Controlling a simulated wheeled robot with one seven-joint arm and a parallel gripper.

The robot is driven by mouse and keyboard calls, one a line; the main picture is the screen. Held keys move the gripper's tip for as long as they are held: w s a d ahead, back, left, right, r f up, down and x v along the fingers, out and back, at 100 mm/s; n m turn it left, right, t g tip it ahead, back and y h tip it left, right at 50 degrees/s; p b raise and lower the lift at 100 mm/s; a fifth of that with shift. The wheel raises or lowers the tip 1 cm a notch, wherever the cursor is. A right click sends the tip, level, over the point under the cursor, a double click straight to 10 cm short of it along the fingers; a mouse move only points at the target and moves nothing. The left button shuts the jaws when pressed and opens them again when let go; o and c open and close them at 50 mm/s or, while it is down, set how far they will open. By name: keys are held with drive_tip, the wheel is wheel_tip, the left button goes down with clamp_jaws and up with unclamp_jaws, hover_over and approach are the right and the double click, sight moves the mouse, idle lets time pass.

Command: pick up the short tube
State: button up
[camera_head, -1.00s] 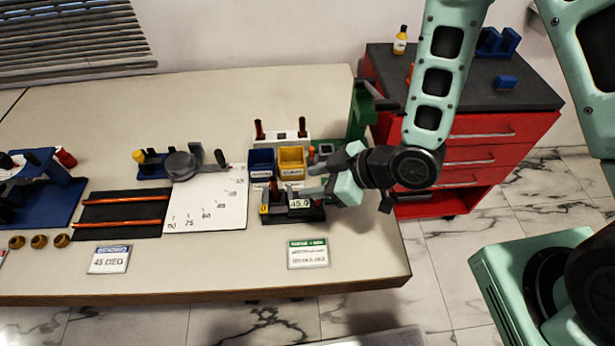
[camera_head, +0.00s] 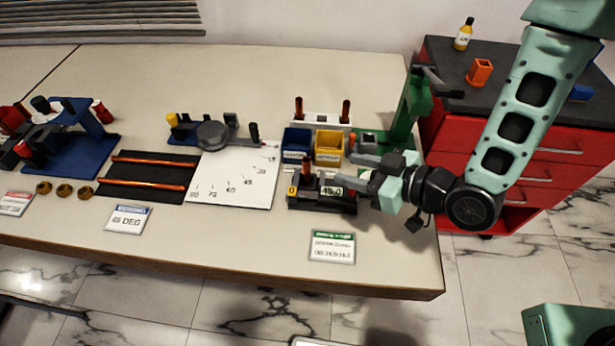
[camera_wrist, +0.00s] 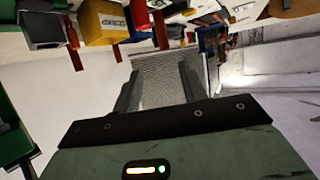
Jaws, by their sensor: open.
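Two short copper-coloured tubes stand upright in a white rack behind the bins, a left one (camera_head: 298,108) and a right one (camera_head: 345,110). I cannot tell which tube the task means. The white rack (camera_head: 321,121) holds their lower ends. My gripper (camera_head: 353,166) is open, in front of and to the right of the rack, near the yellow bin and apart from the tubes.
A blue bin (camera_head: 296,145) and a yellow bin (camera_head: 328,149) stand before the rack. A black gauge (camera_head: 325,199) with a display sits in front of them. A green stand (camera_head: 411,112) rises behind my gripper. Two long copper tubes (camera_head: 148,185) lie on a black mat. The front right tabletop is mostly clear.

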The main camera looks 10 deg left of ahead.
sight(306, 163)
drive_tip(key=shift+w+a+f+b, duration=0.3)
drive_tip(key=shift+a+f+b, duration=0.2)
drive_tip(key=shift+b, duration=1.65)
drive_tip(key=shift+a+b, duration=0.1)
drive_tip(key=shift+b, duration=0.45)
drive_tip(key=b, duration=0.3)
drive_tip(key=shift+a+f, duration=0.2)
drive_tip(key=shift+w+a+f+b, duration=0.15)
drive_tip(key=shift+a+b, duration=0.1)
drive_tip(key=shift+b, duration=0.45)
drive_tip(key=x, duration=0.8)
drive_tip(key=shift+s+a+b, duration=0.2)
drive_tip(key=shift+s+b, duration=0.1)
drive_tip(key=shift+b, duration=0.05)
drive_tip(key=shift+w+a+f, duration=0.2)
drive_tip(key=shift+w+a, duration=0.05)
drive_tip(key=shift+a, duration=0.2)
clamp_jaws()
